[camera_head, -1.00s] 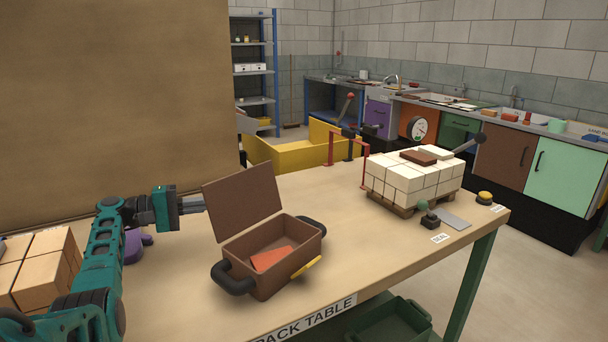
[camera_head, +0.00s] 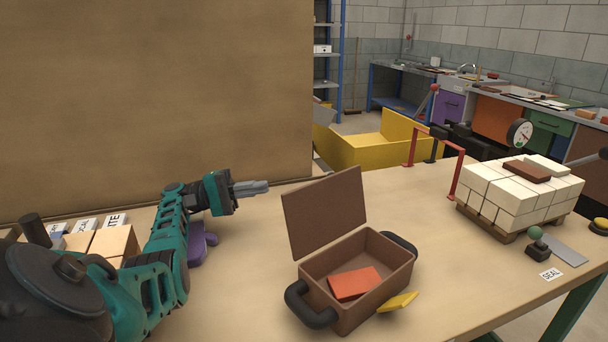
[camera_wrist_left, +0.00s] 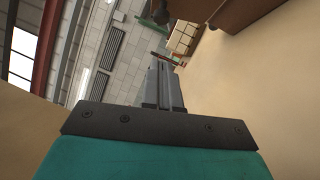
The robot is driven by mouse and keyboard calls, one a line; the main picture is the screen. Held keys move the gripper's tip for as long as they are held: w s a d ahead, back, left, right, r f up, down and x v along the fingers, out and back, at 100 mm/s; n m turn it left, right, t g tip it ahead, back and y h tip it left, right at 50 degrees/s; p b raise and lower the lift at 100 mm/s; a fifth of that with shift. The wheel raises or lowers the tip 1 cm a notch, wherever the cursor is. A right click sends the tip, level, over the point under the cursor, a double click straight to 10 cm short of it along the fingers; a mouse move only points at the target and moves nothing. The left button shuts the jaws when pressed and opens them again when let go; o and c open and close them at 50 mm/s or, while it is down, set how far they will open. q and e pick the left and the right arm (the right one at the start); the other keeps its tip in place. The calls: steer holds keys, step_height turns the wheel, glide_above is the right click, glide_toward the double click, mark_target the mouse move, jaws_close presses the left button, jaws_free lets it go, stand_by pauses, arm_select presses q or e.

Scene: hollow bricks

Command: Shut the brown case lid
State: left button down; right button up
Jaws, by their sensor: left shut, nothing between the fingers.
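The brown case (camera_head: 372,300) stands on the pack table with its lid (camera_head: 325,212) raised, tilted back on the left side. An orange-red block (camera_head: 354,283) lies inside the case. The case has dark handles at both ends and a yellow latch (camera_head: 398,302) at its front. My left gripper (camera_head: 266,187) is shut and empty, above the table to the left of the lid and apart from it. Its closed fingers (camera_wrist_left: 167,82) also show in the left wrist view, with a brown part of the case (camera_wrist_left: 245,12) at the top right. My right gripper is not seen.
A pallet of white bricks (camera_head: 515,197) stands at the right, near a green-knobbed lever (camera_head: 537,243). A purple object (camera_head: 201,243) lies below my left wrist. Tan blocks (camera_head: 112,243) are at the left. The table between lid and pallet is clear.

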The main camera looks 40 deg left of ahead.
arm_select(q)
steer(key=s+d+p+x, duration=0.1)
steer(key=p+x, duration=0.3)
steer(key=x, duration=0.8)
steer(key=shift+s+d+r+p, duration=0.2)
steer(key=shift+d+r+p, duration=0.15)
steer(key=shift+r+p, duration=0.05)
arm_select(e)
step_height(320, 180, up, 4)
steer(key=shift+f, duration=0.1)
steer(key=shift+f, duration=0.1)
